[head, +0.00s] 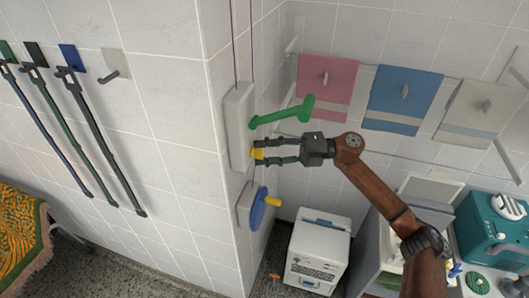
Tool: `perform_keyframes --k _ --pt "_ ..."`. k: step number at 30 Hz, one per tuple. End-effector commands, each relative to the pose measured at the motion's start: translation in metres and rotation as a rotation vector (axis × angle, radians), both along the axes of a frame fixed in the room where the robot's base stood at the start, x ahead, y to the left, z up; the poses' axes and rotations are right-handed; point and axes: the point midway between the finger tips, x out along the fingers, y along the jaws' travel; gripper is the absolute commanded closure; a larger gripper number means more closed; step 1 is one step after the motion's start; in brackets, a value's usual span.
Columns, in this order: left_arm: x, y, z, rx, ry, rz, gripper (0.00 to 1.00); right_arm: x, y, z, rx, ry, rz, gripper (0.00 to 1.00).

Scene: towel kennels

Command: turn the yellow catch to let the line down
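A pale upright housing (238,125) is fixed at the wall corner in the head view, with a green lever (285,114) sticking out to the right. The yellow catch (257,153) is low on this housing, below the lever. My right gripper (258,152) reaches in from the right. Its two dark fingers lie above and below the catch and appear closed on it, partly hiding it. Two thin dark purple lines (235,40) run down into the top of the housing. Below is a blue wheel (257,212) with a yellow knob (273,201). My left gripper is not in view.
Pink (327,80), blue (400,98) and beige (478,110) towels hang on the back wall. A white cabinet (318,255) stands below, with a teal machine (494,228) at right. Long-handled tools (95,125) hang at left above a patterned cloth (20,235).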

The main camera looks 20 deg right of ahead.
Motion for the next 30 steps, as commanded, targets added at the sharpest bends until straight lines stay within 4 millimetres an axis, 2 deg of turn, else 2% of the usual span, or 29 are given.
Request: perform_keyframes --k 4,12,16,30 --pt "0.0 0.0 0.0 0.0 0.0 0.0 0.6 0.0 0.0 0.0 0.001 0.001 0.0 0.48" --pt "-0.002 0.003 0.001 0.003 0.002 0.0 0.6 0.0 0.0 0.0 0.004 0.006 0.0 0.48" --pt "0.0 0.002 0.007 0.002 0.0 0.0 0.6 0.0 0.0 0.001 0.047 0.067 0.001 0.48" --pt "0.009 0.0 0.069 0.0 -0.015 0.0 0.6 -0.002 0.001 0.002 0.46 0.676 0.001 0.48"
